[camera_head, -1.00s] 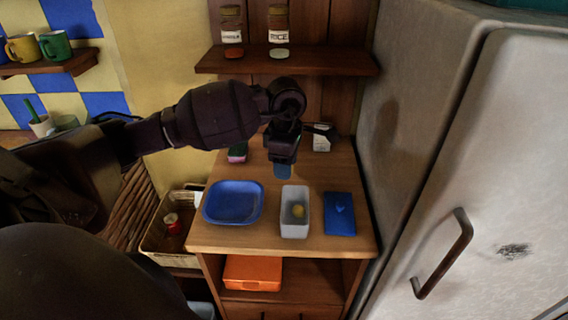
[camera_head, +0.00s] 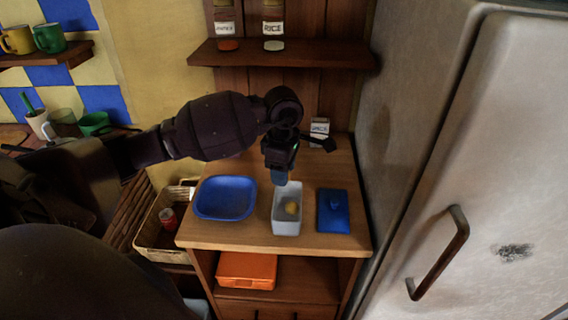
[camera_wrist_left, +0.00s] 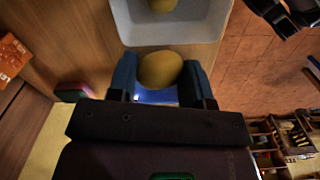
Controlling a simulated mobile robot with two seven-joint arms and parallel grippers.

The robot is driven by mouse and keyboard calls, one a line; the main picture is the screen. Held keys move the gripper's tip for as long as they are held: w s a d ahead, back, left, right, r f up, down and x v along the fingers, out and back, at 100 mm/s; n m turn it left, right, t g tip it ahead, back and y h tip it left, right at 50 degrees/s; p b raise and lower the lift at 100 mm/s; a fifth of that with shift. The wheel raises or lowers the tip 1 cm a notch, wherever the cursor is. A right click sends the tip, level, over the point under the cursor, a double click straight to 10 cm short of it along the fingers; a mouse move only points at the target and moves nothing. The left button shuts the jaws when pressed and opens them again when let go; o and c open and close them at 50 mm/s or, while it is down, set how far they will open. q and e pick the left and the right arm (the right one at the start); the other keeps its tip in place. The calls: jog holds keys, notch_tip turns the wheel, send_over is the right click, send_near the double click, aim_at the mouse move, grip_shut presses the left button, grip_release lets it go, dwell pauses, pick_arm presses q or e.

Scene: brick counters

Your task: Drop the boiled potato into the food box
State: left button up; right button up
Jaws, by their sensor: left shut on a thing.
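The food box (camera_head: 286,229) is an open, pale grey container on the wooden counter; it also fills the top of the left wrist view (camera_wrist_left: 172,35). A yellow potato (camera_head: 291,207) lies inside it, and shows at the top edge of the wrist view (camera_wrist_left: 163,5). My left gripper (camera_head: 279,180) is at the back end of the box. In the wrist view its blue fingertips (camera_wrist_left: 160,78) are shut on another yellow boiled potato (camera_wrist_left: 161,70), just outside the box rim in that picture. The head view does not clearly show this held potato. My right gripper is not in view.
A blue plate (camera_head: 226,198) stands left of the box and a blue lid (camera_head: 333,211) lies right of it. An orange box (camera_head: 247,270) sits on the shelf below. A wicker basket (camera_head: 160,240) stands left, a fridge (camera_head: 455,170) right.

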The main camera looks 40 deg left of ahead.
pick_arm(q)
jog(key=shift+f, duration=0.8)
jog(key=o, duration=1)
jog(key=shift+c, duration=0.2)
notch_tip(320, 180, up, 11)
jog(key=shift+f, duration=0.1)
